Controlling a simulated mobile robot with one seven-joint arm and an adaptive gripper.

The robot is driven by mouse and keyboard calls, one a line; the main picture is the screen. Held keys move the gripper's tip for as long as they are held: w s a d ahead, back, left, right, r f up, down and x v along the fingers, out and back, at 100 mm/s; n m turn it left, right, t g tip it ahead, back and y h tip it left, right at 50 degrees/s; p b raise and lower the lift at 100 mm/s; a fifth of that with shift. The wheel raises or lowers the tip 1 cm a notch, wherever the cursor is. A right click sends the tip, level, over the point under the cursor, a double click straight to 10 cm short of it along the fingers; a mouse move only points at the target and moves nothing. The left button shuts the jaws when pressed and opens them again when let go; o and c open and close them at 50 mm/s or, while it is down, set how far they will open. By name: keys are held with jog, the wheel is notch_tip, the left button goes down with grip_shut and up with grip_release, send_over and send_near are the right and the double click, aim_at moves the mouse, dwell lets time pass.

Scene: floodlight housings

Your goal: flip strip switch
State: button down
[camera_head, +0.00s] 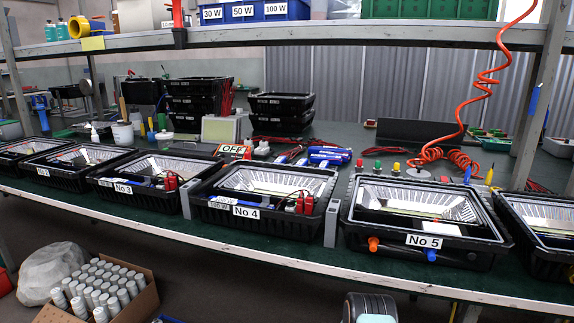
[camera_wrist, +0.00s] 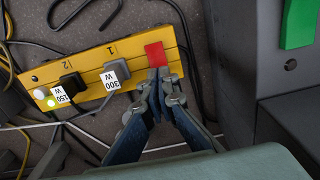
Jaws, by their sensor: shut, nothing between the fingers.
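A yellow power strip (camera_wrist: 110,68) lies slanted across the wrist view, on a dark grey surface. Its red switch (camera_wrist: 155,54) is at the right end. Two black plugs sit in it, one labelled 150 W (camera_wrist: 69,88) and one labelled 300 W (camera_wrist: 116,74). I do not make out the strip in the head view.
Black cables (camera_wrist: 85,17) run around the strip. A dark grey box with a green part (camera_wrist: 298,24) stands close on the right. In the head view, floodlight housings such as No 4 (camera_head: 275,222) and No 5 (camera_head: 385,240) line the bench. A carton of cans (camera_head: 144,298) stands below.

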jog(key=shift+f, duration=1.1)
dwell(0.7)
jog(key=shift+r+p, duration=2.35)
jog(key=shift+r, duration=1.2)
